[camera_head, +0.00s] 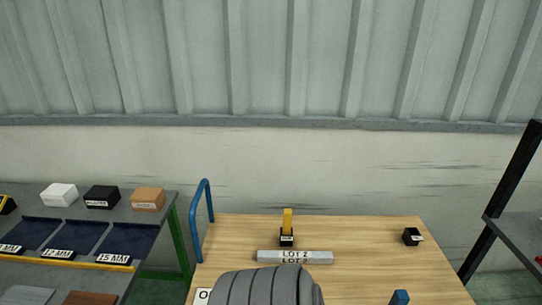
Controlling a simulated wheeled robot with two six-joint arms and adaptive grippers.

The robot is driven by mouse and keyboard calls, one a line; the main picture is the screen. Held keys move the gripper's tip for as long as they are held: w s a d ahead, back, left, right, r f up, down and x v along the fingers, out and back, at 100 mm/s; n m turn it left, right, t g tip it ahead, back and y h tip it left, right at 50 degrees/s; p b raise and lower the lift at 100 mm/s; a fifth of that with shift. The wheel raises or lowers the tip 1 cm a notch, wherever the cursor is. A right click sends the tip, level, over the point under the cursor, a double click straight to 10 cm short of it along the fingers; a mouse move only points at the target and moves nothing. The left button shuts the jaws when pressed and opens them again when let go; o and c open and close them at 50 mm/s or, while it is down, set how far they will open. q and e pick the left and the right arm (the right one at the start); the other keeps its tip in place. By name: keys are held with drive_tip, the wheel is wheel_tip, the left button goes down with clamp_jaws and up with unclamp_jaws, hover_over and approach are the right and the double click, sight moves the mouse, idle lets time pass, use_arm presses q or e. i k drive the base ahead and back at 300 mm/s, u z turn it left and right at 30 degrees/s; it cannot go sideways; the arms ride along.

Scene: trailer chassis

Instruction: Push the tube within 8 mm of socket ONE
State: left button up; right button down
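A pale grey bar (295,257) marked LOT 2 lies crosswise on the wooden table top. It looks like the tube, though I cannot be sure. Just behind it a small black block (287,242) stands with a yellow upright piece (287,221) rising from it. Another small black block (411,237) with a pale label is at the right. The labels on both blocks are too small to read, so I cannot tell which is socket ONE. Neither of my grippers is in view.
A blue piece (399,298) is at the front right. A blue handle (201,220) rises at the table's left. A shelf (150,220) with bins and boxes stands left.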

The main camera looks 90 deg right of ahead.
sight(301, 256)
drive_tip(key=k, duration=0.45)
drive_tip(key=z, duration=0.7)
